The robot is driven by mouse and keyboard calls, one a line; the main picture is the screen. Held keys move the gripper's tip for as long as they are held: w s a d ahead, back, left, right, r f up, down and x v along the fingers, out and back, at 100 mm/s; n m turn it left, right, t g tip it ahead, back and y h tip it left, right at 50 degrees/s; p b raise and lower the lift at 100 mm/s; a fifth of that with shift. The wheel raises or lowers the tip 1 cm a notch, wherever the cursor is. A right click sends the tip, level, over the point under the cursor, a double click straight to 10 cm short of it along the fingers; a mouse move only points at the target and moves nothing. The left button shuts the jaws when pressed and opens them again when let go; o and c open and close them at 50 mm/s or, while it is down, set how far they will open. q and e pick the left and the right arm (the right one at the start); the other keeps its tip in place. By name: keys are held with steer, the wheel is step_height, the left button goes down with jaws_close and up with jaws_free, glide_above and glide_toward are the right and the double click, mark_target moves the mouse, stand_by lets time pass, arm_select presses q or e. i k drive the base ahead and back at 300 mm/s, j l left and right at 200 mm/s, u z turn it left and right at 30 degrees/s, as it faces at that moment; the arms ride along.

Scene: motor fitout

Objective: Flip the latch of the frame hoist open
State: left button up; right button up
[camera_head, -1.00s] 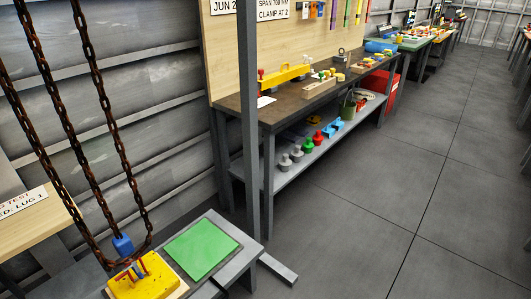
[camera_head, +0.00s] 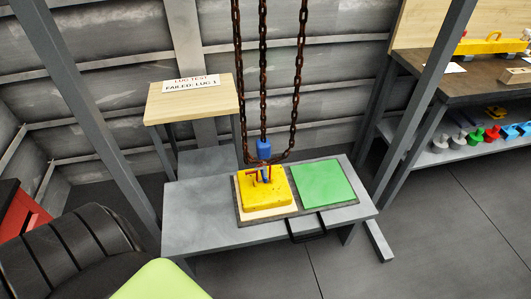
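The frame hoist's rusty chains (camera_head: 262,90) hang down in the middle of the view, with a blue block (camera_head: 264,149) on the middle chain. Below it a small blue and red fitting, perhaps the hook and latch (camera_head: 264,174), meets the top of a yellow block (camera_head: 264,192). The fitting is too small to tell whether the latch is open or shut. The yellow block sits on a pale board on a grey bench (camera_head: 200,215). Neither of my grippers is in view.
A green square plate (camera_head: 323,184) lies right of the yellow block. A black handle (camera_head: 307,228) sticks out at the bench front. Grey frame posts (camera_head: 425,95) stand on both sides. A wooden stand with a sign (camera_head: 192,84) is behind left.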

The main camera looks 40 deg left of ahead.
mark_target(264, 168)
steer(key=k+u, duration=0.15)
steer(key=u, duration=1)
